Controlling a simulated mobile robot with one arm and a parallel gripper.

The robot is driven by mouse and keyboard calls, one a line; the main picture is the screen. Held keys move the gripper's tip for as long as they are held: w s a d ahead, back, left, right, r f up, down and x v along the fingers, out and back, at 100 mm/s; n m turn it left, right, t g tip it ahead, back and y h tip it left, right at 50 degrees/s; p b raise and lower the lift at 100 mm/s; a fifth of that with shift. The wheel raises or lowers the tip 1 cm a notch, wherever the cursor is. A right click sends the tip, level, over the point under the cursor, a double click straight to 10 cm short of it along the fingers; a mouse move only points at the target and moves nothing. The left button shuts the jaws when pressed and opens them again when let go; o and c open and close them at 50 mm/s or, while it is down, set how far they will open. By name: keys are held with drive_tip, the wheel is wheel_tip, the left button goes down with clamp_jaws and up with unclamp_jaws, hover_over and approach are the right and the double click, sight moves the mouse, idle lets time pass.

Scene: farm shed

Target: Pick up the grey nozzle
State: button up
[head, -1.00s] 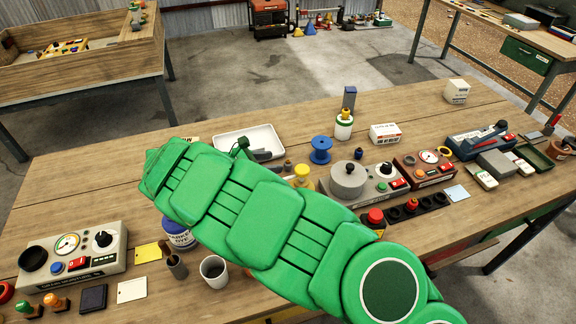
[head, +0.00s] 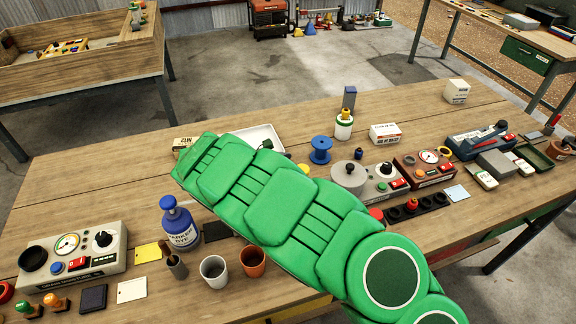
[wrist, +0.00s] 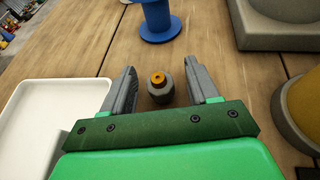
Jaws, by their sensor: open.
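The grey nozzle (wrist: 160,97), a small dark grey piece with an orange top, stands upright on the wooden bench in the wrist view. My gripper (wrist: 160,66) is open, with one finger to the left of the nozzle and one to the right. Gaps show on both sides, and the fingers do not appear to touch it. I cannot tell how far above the bench the fingertips are. In the head view my green arm hides the nozzle and the gripper.
A white tray (wrist: 62,88) lies just left of the gripper. A blue spool (wrist: 158,22) stands beyond the nozzle; it also shows in the head view (head: 320,150). A grey-based yellow item (wrist: 291,118) is close on the right. A blue dye bottle (head: 180,226) and cups stand left of my arm.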

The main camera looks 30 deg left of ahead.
drive_tip(key=c, duration=1)
drive_tip(key=shift+r, duration=0.1)
drive_tip(key=shift+c, duration=0.2)
